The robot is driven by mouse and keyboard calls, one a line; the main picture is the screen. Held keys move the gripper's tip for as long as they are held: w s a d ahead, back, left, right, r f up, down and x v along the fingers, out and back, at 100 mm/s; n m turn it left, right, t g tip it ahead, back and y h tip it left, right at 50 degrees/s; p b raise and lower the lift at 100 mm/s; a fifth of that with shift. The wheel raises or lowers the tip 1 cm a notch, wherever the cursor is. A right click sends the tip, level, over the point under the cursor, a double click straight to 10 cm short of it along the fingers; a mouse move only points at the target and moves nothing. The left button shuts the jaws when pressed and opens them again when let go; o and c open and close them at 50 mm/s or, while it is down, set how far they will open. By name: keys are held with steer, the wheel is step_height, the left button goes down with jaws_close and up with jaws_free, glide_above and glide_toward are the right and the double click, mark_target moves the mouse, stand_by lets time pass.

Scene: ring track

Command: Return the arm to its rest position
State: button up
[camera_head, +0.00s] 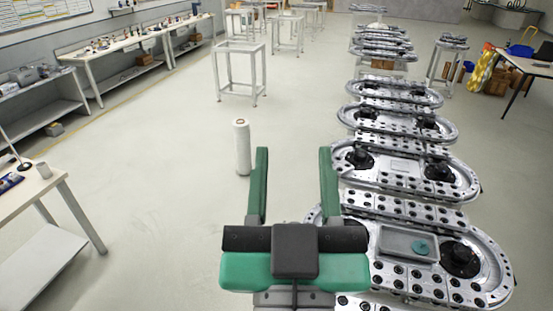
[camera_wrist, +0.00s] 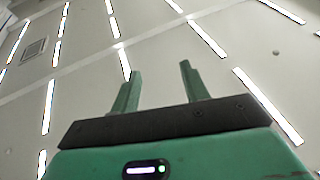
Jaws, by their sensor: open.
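My gripper (camera_head: 293,152) is in the lower middle of the head view, with its two green fingers wide apart and nothing between them. It also shows in the wrist view (camera_wrist: 160,70), again open and empty. Behind the fingers, the wrist view shows only the ceiling with its light strips, so the gripper points upward. In the head view the gripper body covers part of the floor and the near left edge of the ring track (camera_head: 470,221).
The metal ring track runs away along the right, with dark round fixtures and a teal disc (camera_head: 421,247) in a grey tray (camera_head: 395,240). A white cylinder (camera_head: 242,150) stands left of the fingers. A white table (camera_head: 35,185) is at left. Open floor lies between.

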steer(key=s+a+r+t+p, duration=0.1)
steer(key=s+r+p, duration=0.1)
steer(key=r, duration=0.4)
steer(key=s+r+t+p, duration=0.1)
steer(key=s+r+p, duration=0.1)
steer(key=r+p, duration=0.3)
steer(key=shift+s+a+r+y, duration=0.2)
steer(key=shift+a+r+y, duration=0.2)
steer(key=shift+r, duration=0.5)
